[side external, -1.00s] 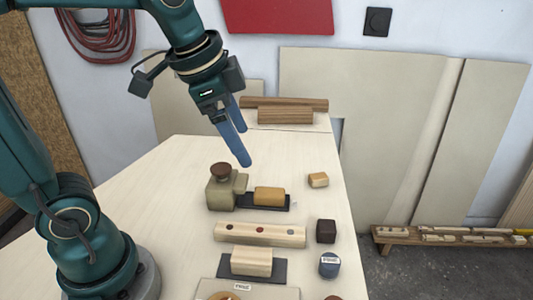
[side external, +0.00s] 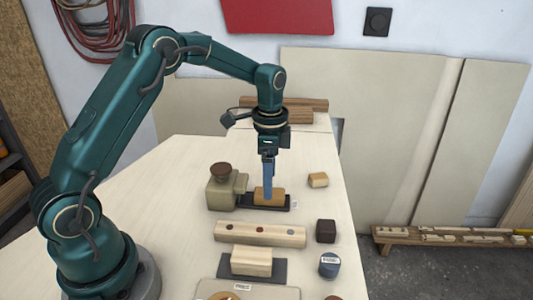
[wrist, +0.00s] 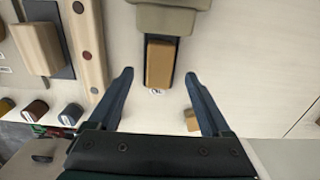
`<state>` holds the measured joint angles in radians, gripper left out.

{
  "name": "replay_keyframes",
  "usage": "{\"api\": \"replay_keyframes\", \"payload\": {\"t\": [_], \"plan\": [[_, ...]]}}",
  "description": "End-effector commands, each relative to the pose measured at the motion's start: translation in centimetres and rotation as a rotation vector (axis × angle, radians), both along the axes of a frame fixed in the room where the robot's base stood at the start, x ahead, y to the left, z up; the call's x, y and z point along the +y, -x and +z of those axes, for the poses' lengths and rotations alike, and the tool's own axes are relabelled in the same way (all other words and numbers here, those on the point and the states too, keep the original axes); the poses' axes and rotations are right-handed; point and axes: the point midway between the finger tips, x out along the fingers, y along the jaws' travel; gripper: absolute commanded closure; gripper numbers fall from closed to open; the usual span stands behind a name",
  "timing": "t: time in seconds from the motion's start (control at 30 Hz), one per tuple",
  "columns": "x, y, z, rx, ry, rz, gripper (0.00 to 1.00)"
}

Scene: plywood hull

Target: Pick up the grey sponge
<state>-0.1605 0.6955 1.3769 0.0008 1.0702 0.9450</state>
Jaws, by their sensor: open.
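I see nothing that looks like a grey sponge in these frames. A tan-orange block (side external: 277,196) lies on a dark tray (side external: 284,206); it also shows in the wrist view (wrist: 161,66). My gripper (side external: 268,196) points straight down over this block, and its blue fingers hide part of it. In the wrist view my gripper (wrist: 159,73) is open, with one finger on each side of the block and a gap on both sides. I cannot tell how far the tips are above the tray.
An olive-grey block with a brown knob (side external: 222,187) stands left of the tray. A long wooden strip with coloured dots (side external: 260,234) lies in front. A small tan block (side external: 318,180), a dark cube (side external: 326,231) and a blue-grey cylinder (side external: 329,264) are along the right edge.

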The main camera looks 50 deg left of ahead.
Motion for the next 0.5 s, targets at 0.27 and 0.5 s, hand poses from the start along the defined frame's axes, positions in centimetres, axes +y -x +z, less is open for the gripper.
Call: {"api": "replay_keyframes", "payload": {"t": [0.27,0.5], "plan": [[0.0,0.1,-2.9,0.001,-0.001,0.000,0.18],[0.0,0.0,-3.2,-0.001,-0.001,0.000,0.18]]}}
